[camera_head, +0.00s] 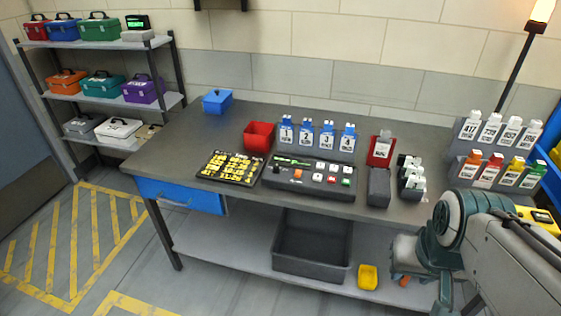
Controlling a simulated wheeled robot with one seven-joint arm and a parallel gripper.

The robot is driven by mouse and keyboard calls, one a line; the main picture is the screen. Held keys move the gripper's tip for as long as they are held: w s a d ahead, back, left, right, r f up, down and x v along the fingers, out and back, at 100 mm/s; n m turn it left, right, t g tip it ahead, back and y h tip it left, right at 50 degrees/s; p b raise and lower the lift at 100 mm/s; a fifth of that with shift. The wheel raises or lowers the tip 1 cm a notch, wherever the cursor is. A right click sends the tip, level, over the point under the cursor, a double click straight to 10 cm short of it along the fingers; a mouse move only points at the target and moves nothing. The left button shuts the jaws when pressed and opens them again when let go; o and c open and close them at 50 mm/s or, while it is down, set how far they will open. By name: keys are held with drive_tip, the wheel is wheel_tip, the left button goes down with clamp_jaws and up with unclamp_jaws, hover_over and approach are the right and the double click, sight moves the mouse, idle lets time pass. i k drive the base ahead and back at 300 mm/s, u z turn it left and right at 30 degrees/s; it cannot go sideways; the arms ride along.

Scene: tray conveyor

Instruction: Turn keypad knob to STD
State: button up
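The keypad (322,189) is a dark sloped panel on the workbench. It has a small green-lit display (293,161), several white, red and green buttons, and an orange part (298,174). A small dark round part at its left (276,170) may be the knob; its setting and the STD label are too small to read. My arm comes in at the lower right, in front of the bench and well apart from the keypad. My gripper (445,290) is partly cut off at the bottom edge, and its fingers cannot be made out.
A board of yellow pieces (231,167) lies left of the keypad, with a red bin (259,136) behind it. The bench front left is clear.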

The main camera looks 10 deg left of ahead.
sight(276, 169)
drive_tip(key=u, duration=0.45)
drive_tip(key=i, duration=1.15)
drive_tip(key=u, duration=0.15)
